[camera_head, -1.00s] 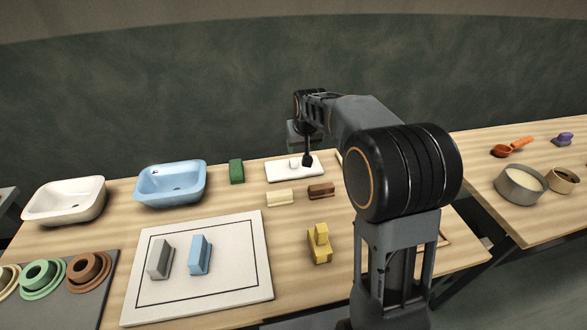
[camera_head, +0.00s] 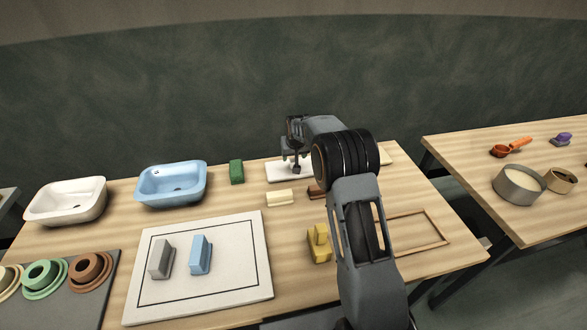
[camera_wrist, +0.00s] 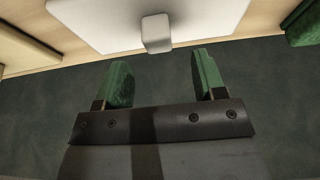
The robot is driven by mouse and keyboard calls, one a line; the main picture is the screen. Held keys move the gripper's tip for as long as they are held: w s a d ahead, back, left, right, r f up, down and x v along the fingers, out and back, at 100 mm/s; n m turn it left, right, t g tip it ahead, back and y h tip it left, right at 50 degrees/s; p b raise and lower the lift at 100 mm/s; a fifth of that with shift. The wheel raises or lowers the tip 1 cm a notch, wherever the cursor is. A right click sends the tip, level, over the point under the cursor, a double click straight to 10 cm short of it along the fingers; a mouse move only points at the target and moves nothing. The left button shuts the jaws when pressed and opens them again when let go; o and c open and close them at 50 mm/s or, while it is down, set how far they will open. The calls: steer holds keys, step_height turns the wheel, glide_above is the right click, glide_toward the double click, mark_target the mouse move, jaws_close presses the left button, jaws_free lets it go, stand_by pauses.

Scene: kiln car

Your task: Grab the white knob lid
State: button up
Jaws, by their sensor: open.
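The white knob lid (camera_head: 278,174) is a flat white slab near the back edge of the wooden table. In the wrist view the lid (camera_wrist: 105,24) fills the top, with its small block-shaped knob (camera_wrist: 156,34) near the slab's edge. My gripper (camera_wrist: 163,82) is open and empty, its two green-padded fingers apart. The knob lies ahead of the gap between the fingers, roughly centred, and no finger appears to touch it. In the head view my gripper (camera_head: 296,160) is over the lid and partly hides it.
A green block (camera_head: 236,172) stands left of the lid. A cream block (camera_head: 279,198) and a brown block (camera_head: 315,191) lie in front of it. A blue basin (camera_head: 170,185) is further left. A yellow piece (camera_head: 319,243) stands nearer, beside my arm.

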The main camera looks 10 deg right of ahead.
mark_target(293, 160)
steer(key=shift+p+x, duration=0.6)
steer(key=shift+x, duration=2.05)
steer(key=shift+s+d, duration=0.1)
jaws_close()
steer(key=shift+r, duration=0.15)
